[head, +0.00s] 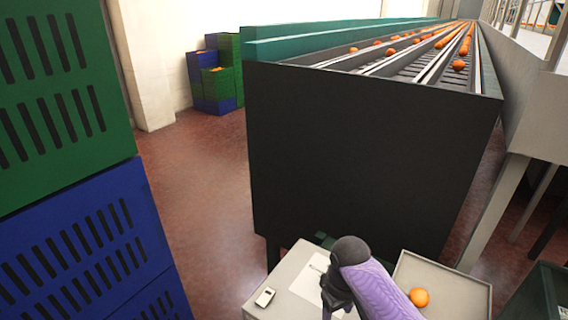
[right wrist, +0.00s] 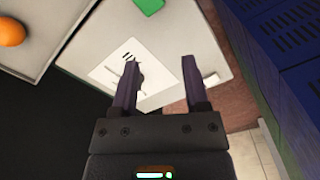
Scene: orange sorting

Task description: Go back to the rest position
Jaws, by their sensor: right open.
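My right gripper (right wrist: 158,68) is open and empty in the right wrist view, with its two dark fingers apart over a pale table. In the head view my purple right arm (head: 385,290) comes in from the bottom, and its dark wrist hangs over the same table (head: 290,304). The gripper's fingers are hard to make out there. My left gripper is in neither view. A single orange (head: 419,297) lies in a shallow pale tray (head: 447,276) to the right of the arm. It also shows at the upper left of the right wrist view (right wrist: 12,31).
White paper (head: 306,285) and a small white device (head: 265,297) lie on the table. A big dark conveyor (head: 365,150) carrying several oranges stands behind. Stacked green (head: 60,85) and blue crates (head: 85,235) fill the left. Red floor between them is clear.

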